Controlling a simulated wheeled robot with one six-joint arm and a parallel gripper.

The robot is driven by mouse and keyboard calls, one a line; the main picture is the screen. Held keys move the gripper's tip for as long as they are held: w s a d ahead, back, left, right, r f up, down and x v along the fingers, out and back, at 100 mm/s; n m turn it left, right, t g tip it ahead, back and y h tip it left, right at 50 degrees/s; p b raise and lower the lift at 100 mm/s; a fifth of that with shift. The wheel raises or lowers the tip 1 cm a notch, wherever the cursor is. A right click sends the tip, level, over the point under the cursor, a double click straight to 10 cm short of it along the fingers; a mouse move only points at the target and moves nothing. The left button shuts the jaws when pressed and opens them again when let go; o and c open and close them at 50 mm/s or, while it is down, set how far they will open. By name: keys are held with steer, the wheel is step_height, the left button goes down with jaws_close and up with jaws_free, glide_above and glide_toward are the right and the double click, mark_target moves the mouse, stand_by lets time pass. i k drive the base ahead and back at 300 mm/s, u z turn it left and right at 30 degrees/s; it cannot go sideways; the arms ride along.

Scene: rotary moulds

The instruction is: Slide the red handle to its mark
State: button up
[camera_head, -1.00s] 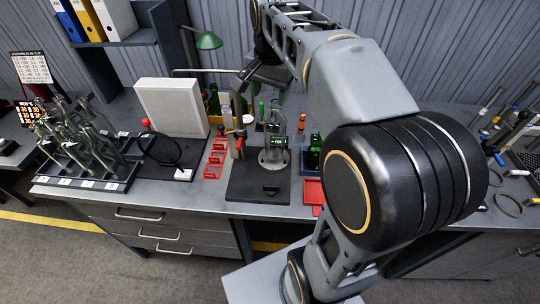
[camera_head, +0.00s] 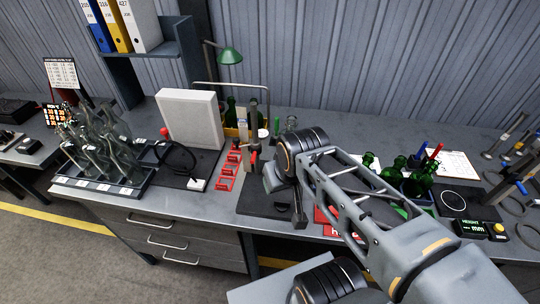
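An upright metal gauge post (camera_head: 253,122) stands at the back of a dark base plate (camera_head: 256,204) on the bench. A small red part, which looks like the red handle (camera_head: 254,157), sits low against the post. The mark cannot be made out. My arm comes in from the lower right, and its grey end (camera_head: 274,178) hangs over the base plate, just right of the red part in the picture. My fingertips are hidden or too small to tell apart, so contact with the handle cannot be judged.
Left of the post are a red rack (camera_head: 229,167), a white panel (camera_head: 190,118), a red-knobbed device (camera_head: 164,131) and a rack of clear bottles (camera_head: 100,150). Green bottles (camera_head: 420,178) and a yellow-buttoned height display (camera_head: 474,227) stand at right. A green lamp (camera_head: 229,56) is behind.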

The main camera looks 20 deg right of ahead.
mark_target(254, 152)
steer(key=k, duration=0.5)
steer(key=u, duration=2.05)
steer(key=i, duration=1.1)
steer(key=z, duration=2.15)
